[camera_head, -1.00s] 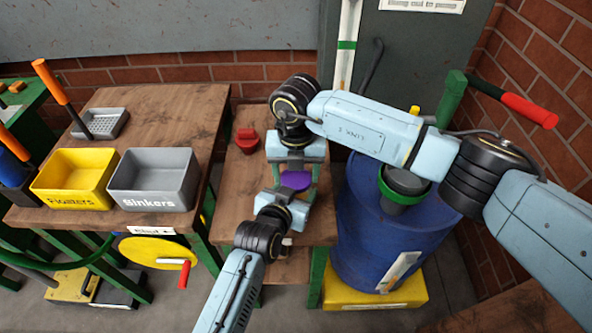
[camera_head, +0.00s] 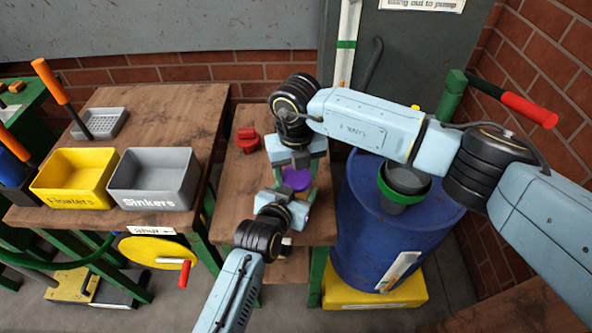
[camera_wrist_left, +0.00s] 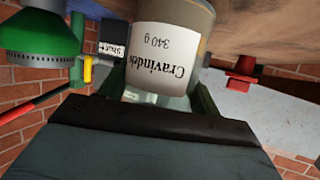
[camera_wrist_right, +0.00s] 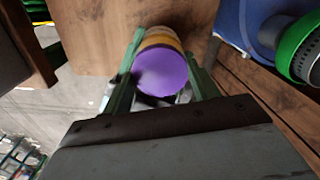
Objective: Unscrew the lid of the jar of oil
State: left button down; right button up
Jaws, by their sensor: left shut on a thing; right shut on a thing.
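The jar of oil shows in the left wrist view as a see-through jar with a white label (camera_wrist_left: 163,55) reading "Cravindek 340 g". Its round purple lid (camera_head: 297,180) shows in the head view, above the small wooden table, and also in the right wrist view (camera_wrist_right: 160,73). My left gripper (camera_head: 289,202) reaches in from the front and is shut on the jar's body. My right gripper (camera_head: 297,171) reaches in from the back, its green fingers on either side of the lid, and is shut on it. The lid sits on the jar; its thread is hidden.
A red object (camera_head: 247,140) stands on the small wooden table (camera_head: 233,205) left of the grippers. A blue barrel (camera_head: 365,215) with a grey-green funnel (camera_head: 404,184) stands close on the right. A yellow bin (camera_head: 72,178) and a grey bin (camera_head: 152,180) are on the left table.

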jog(key=o, duration=1.1)
notch_tip(320, 180, up, 4)
jog(key=shift+r, duration=0.2)
jog(key=shift+a+r+m, duration=0.1)
jog(key=shift+r+m, duration=0.4)
jog(key=shift+r, duration=0.1)
notch_tip(320, 180, up, 2)
jog(key=shift+m, duration=1.1)
jog(key=shift+f, duration=3.8)
jog(key=c, duration=1.1)
jog(key=shift+c, duration=0.2)
